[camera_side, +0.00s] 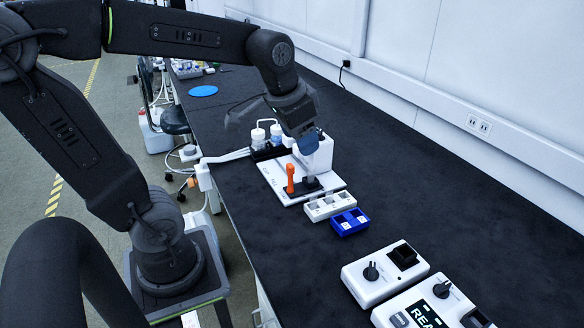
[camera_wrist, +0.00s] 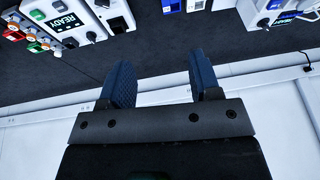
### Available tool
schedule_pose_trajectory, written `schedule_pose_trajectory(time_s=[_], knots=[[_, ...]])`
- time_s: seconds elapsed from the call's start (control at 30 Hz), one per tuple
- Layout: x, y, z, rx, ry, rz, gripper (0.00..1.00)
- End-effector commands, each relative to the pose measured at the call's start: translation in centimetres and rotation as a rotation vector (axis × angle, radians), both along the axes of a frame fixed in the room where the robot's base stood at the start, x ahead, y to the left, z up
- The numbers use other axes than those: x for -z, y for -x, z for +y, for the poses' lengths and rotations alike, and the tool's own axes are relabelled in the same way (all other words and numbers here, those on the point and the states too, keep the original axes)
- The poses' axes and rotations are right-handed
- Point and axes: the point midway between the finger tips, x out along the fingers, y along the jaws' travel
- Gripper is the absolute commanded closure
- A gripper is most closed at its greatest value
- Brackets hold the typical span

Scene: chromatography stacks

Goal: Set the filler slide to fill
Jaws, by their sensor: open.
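The filler (camera_side: 268,176) is a white base plate with an upright orange handle (camera_side: 290,180), a dark part beside it and a white housing (camera_side: 325,150) behind. I take the orange handle to be the slide; its printed labels are too small to read. My gripper (camera_side: 309,145) has blue fingertips and is above the filler, in front of the housing and apart from the orange handle. In the wrist view my gripper (camera_wrist: 161,75) is open with nothing between its fingers. A white device (camera_wrist: 262,10), probably the filler, shows at the top right there; the orange handle cannot be made out.
A white rack (camera_side: 328,206) and a blue rack (camera_side: 349,222) stand just in front of the filler. White devices with knobs (camera_side: 385,273) are at the lower right. Bottles (camera_side: 267,134) stand behind the filler. The dark bench is clear to the right, up to the wall.

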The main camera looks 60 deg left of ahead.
Motion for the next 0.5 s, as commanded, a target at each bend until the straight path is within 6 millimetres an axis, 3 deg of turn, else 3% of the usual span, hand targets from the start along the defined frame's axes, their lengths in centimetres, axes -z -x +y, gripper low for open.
schedule_pose_trajectory(time_s=[0.1, 0.23, 0.4, 0.5], knots=[[1.0, -3.8, 4.5, -0.015, -0.007, 0.085, 0.43], [3.0, -7.0, 10.0, -0.017, -0.002, 0.167, 0.43], [6.9, -9.4, 17.5, -0.014, 0.027, 0.260, 0.43], [9.1, -9.9, 21.0, -0.010, 0.047, 0.297, 0.43]])
